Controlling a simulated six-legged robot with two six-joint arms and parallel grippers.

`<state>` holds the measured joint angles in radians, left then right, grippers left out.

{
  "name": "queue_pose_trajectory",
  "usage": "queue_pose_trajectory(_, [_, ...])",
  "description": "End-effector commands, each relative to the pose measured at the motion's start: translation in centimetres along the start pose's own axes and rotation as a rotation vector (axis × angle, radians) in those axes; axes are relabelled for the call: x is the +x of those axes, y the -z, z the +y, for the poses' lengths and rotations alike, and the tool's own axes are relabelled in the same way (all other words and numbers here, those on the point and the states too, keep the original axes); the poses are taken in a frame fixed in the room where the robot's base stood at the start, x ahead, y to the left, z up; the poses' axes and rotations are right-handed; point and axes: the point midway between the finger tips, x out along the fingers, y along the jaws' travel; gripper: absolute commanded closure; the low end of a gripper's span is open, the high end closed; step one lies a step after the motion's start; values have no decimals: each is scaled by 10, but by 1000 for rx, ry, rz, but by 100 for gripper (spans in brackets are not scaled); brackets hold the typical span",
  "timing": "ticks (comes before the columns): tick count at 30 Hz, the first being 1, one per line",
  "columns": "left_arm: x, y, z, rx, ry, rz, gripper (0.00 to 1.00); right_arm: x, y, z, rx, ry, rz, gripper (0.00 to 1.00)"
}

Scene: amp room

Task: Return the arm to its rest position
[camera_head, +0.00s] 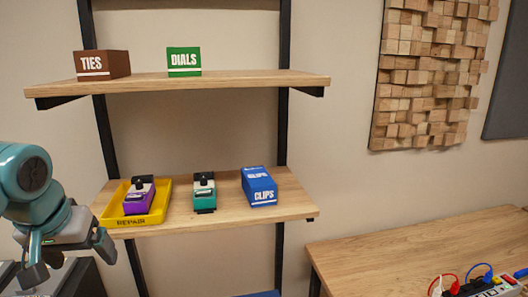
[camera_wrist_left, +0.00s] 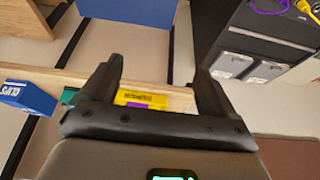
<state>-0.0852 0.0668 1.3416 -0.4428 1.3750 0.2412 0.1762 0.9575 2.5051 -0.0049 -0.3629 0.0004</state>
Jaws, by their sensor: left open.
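My left arm (camera_head: 30,185) comes in at the left edge of the head view, teal and grey. Its left gripper (camera_head: 70,262) is low, in front of and to the left of the lower shelf. In the left wrist view the two black fingers of the gripper (camera_wrist_left: 155,78) stand wide apart, with nothing between them. Past them the yellow tray (camera_wrist_left: 150,100) shows upside down, partly hidden. My right gripper is in neither view.
The lower shelf (camera_head: 225,220) holds the yellow REPAIR tray (camera_head: 158,215) with a purple pedal (camera_head: 138,200), a teal pedal (camera_head: 204,190) and a blue CLIPS box (camera_head: 259,187). The upper shelf holds TIES (camera_head: 102,64) and DIALS (camera_head: 184,61) boxes. A wooden table (camera_head: 400,245) stands right.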

Motion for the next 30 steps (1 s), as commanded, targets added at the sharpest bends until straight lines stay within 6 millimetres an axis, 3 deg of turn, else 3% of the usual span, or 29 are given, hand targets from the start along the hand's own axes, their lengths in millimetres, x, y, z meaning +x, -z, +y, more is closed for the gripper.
queue_pose_trajectory(1, [18,1,8,18,-6,-17,11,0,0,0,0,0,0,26])
queue_pose_trajectory(11, [121,-6,55,107,-87,-75,11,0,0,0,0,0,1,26])
queue_pose_trajectory(14, [163,-19,73,132,-124,-102,11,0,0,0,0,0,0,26])
queue_pose_trajectory(17, [216,-46,96,152,-175,-145,11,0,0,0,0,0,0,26])
queue_pose_trajectory(20, [279,-93,120,157,-241,-201,11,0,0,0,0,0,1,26])
queue_pose_trajectory(24, [351,-183,147,121,-322,-280,11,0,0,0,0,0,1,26])
queue_pose_trajectory(27, [383,-256,158,73,-356,-333,11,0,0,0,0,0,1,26])
queue_pose_trajectory(30, [396,-318,160,25,-363,-375,11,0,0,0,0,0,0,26])
